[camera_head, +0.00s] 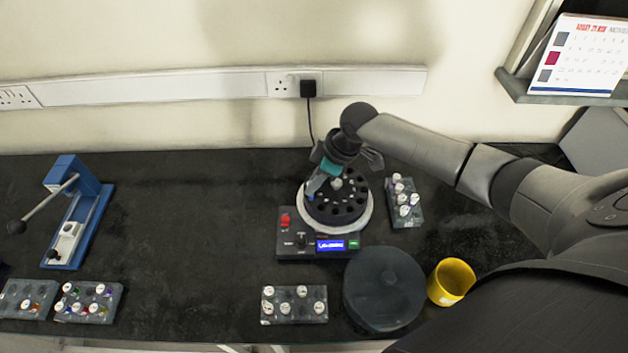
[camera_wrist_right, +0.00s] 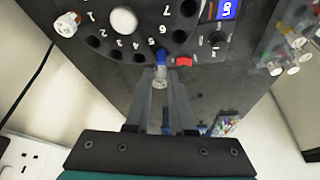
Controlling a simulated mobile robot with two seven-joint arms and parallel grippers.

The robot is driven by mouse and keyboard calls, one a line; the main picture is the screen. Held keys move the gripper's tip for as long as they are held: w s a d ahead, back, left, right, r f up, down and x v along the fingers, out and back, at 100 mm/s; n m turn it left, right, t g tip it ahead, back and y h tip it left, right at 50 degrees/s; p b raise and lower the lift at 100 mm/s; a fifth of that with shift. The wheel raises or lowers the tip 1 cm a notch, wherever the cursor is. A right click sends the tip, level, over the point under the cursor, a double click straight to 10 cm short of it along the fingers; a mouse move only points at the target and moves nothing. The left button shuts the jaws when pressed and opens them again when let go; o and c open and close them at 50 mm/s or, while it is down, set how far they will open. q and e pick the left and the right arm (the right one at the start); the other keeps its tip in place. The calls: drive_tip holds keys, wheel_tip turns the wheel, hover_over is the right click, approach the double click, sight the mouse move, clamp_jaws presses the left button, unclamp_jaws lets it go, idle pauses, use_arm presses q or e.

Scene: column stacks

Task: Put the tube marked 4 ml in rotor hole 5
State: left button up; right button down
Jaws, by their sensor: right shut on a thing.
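The black rotor (camera_head: 350,208) sits in the centrifuge (camera_head: 297,252) in the middle of the bench. It also shows in the right wrist view (camera_wrist_right: 132,50) with white numbers beside its holes. My right gripper (camera_head: 315,186) is over the rotor's left edge. In the right wrist view my right gripper (camera_wrist_right: 160,88) is shut on a small tube (camera_wrist_right: 160,60) with a clear part and a blue part. The blue part is at the rotor's rim by the number 5; I cannot tell whether it is inside the hole. The 4 ml mark is not readable. My left gripper is not in view.
A tube rack (camera_head: 404,208) stands right of the centrifuge; another rack (camera_head: 293,316) stands in front. A round black lid (camera_head: 384,290) and a yellow cup (camera_head: 451,282) are front right. A blue press (camera_head: 80,215) and more racks (camera_head: 88,312) are left. The centre-left bench is clear.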

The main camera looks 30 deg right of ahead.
drive_tip(key=shift+f, duration=0.1)
drive_tip(key=shift+f+b, duration=0.8)
drive_tip(key=shift+f, duration=0.35)
drive_tip(key=shift+f, duration=0.15)
drive_tip(key=c, duration=0.7)
unclamp_jaws()
drive_tip(key=shift+o, duration=0.4)
drive_tip(key=shift+o, duration=1.3)
